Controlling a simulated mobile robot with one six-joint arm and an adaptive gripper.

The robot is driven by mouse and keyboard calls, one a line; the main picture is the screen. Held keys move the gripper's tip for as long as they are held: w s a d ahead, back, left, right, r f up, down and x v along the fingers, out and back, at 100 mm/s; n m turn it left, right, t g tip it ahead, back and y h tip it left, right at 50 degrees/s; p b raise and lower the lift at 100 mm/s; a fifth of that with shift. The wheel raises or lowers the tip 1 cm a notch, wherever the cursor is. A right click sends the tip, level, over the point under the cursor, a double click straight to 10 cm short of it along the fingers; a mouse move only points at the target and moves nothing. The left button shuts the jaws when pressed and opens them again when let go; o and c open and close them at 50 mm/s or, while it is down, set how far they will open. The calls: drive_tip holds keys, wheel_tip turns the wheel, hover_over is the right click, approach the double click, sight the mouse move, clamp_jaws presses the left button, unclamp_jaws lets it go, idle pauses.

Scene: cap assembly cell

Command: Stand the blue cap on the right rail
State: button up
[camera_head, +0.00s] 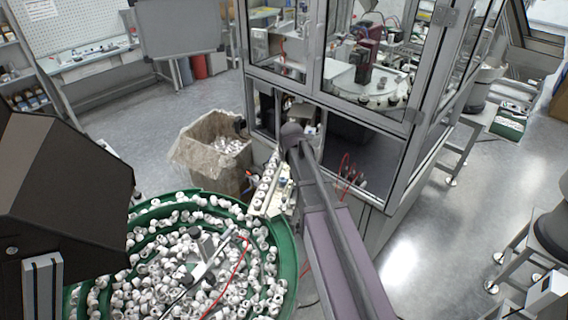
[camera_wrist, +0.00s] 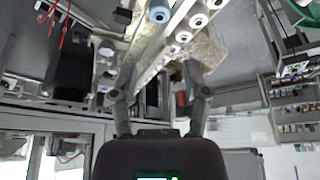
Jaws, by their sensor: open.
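In the wrist view my gripper (camera_wrist: 159,76) is open, its two fingers spread apart with nothing held between them. A blue-grey cap (camera_wrist: 159,12) shows beyond the fingertips near the top edge, apart from them. It is beside a row of white caps (camera_wrist: 198,20) on a pale rail strip (camera_wrist: 150,65); I cannot tell exactly what it rests on. In the head view the rails (camera_head: 257,203) run between the green bowl and the machine, with white caps along the left one. My arm covers part of this area, and I cannot make out the blue cap or the fingers there.
A green feeder bowl (camera_head: 289,250) full of white caps stands at front left. A lined bin (camera_head: 205,155) with caps stands behind it. The glazed machine frame (camera_head: 400,150) rises close behind my arm. Open floor (camera_head: 430,250) lies at right.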

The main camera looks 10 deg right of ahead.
drive_tip(key=shift+s, duration=0.1)
drive_tip(key=s+f+g, duration=0.1)
drive_tip(key=s+g, duration=0.3)
drive_tip(key=s, duration=2)
drive_tip(key=shift+a+f+g, duration=0.2)
drive_tip(key=shift+a+g, duration=0.1)
drive_tip(key=shift+a, duration=0.05)
